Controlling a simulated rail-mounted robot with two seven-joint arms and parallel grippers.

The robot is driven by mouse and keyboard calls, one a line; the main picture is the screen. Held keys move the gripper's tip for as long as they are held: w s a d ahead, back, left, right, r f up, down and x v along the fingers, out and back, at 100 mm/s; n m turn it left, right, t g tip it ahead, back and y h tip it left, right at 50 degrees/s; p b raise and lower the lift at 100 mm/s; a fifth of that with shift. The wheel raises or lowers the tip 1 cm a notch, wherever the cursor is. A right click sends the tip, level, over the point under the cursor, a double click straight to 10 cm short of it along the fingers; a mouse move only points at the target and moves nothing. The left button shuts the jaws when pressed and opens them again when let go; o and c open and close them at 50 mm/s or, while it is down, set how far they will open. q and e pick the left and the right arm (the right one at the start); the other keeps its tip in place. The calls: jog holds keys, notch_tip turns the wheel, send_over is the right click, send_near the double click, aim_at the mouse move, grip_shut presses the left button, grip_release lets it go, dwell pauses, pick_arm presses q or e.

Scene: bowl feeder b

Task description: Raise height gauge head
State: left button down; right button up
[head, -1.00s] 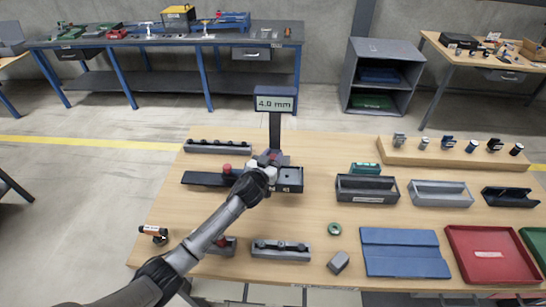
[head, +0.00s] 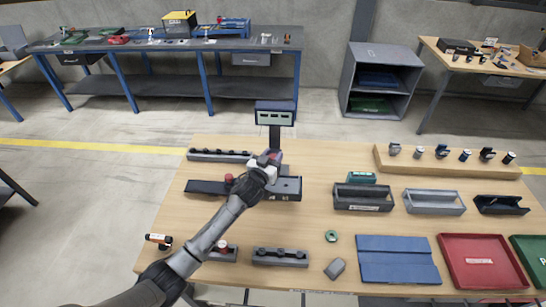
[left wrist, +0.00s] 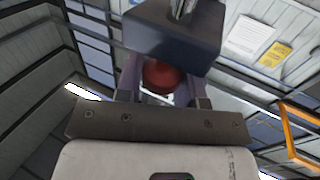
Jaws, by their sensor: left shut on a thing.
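The height gauge (head: 275,135) stands at the back middle of the wooden table, a dark column topped by a small display (head: 275,118). The digits are too blurred to read. My left gripper (head: 272,160) is at the column, shut on the gauge head's red knob (left wrist: 163,77). In the left wrist view the knob sits between the fingers, under the dark grey block of the gauge head (left wrist: 172,30). In the head view my gripper and wrist hide most of the gauge head. My right gripper is not in view.
A dark base plate with a red knob (head: 229,178) lies left of and below my gripper. Grey trays (head: 434,210) stand to the right, with a blue mat (head: 398,270) and red tray (head: 440,245) in front. A wooden rack (head: 380,160) holds several small parts.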

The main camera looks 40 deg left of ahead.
pick_arm(q)
jog(key=shift+w+r, duration=0.1)
jog(key=shift+r, duration=0.4)
jog(key=c, duration=1.1)
grip_release()
jog(key=o, duration=0.3)
jog(key=shift+f, duration=0.25)
jog(key=v, duration=1.4)
